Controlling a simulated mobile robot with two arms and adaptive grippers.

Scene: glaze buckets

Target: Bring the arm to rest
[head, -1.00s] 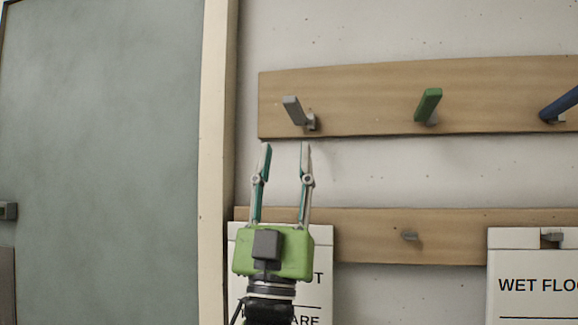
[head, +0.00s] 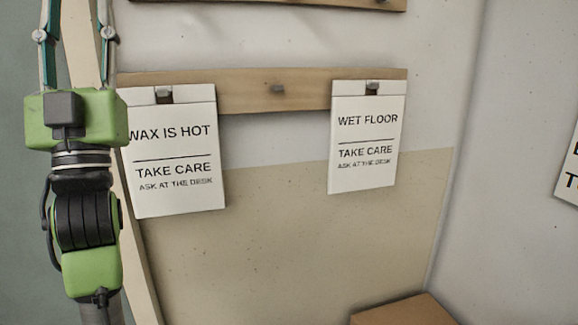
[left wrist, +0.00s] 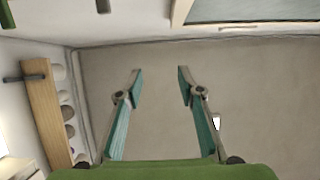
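My left gripper (head: 75,30) is raised at the left of the head view, pointing up in front of the wall. Its fingertips are cut off by the top edge there. In the left wrist view the same gripper (left wrist: 157,73) shows both teal-padded fingers apart, with nothing between them. My left arm below it stands nearly upright. My right gripper is in neither view.
A wooden rail (head: 240,92) carries a "WAX IS HOT" sign (head: 176,185) just right of my gripper and a "WET FLOOR" sign (head: 362,170), with a bare peg (head: 278,89) between. A brown box top (head: 405,312) shows low down.

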